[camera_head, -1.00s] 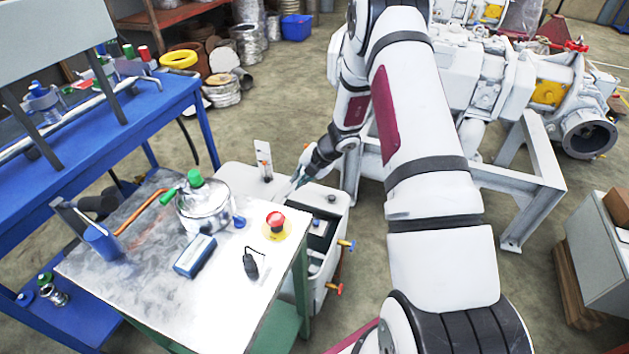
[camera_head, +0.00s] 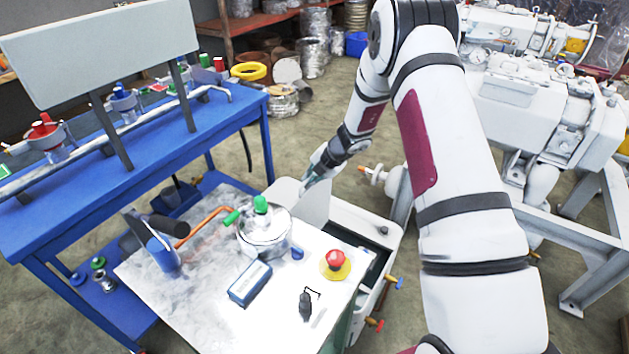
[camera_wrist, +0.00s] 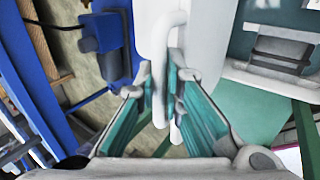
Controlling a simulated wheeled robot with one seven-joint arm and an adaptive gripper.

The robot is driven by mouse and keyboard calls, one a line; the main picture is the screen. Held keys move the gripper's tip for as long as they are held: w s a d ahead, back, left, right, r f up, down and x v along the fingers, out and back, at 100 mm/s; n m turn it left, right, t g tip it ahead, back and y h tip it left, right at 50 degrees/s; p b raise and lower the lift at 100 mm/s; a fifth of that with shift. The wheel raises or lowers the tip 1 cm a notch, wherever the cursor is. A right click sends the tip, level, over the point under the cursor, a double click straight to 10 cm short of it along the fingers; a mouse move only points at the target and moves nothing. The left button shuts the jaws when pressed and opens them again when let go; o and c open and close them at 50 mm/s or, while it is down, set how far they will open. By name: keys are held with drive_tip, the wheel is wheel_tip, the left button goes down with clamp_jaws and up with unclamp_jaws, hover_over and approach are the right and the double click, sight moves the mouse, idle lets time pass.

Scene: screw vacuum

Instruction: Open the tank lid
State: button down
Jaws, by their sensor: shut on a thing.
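The white tank (camera_head: 388,240) stands behind the work table. Its pale lid (camera_head: 312,208) is tilted up, with the dark inside of the tank partly visible. My gripper (camera_head: 304,186) is at the lid's upper edge. In the wrist view, my gripper (camera_wrist: 162,85) has its teal-padded fingers closed around a white bar-like handle (camera_wrist: 163,45). The lid's lower edge is partly hidden behind the things on the table.
The white-topped table (camera_head: 215,305) holds a metal pot (camera_head: 265,236), a blue box (camera_head: 250,284) and a red emergency button (camera_head: 335,260). A blue bench (camera_head: 130,160) stands at left. White pump machinery (camera_head: 530,110) stands at right.

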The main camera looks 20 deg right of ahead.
drive_tip(key=c, duration=1.7)
unclamp_jaws()
drive_tip(key=shift+r, duration=0.1)
drive_tip(key=v, duration=1.2)
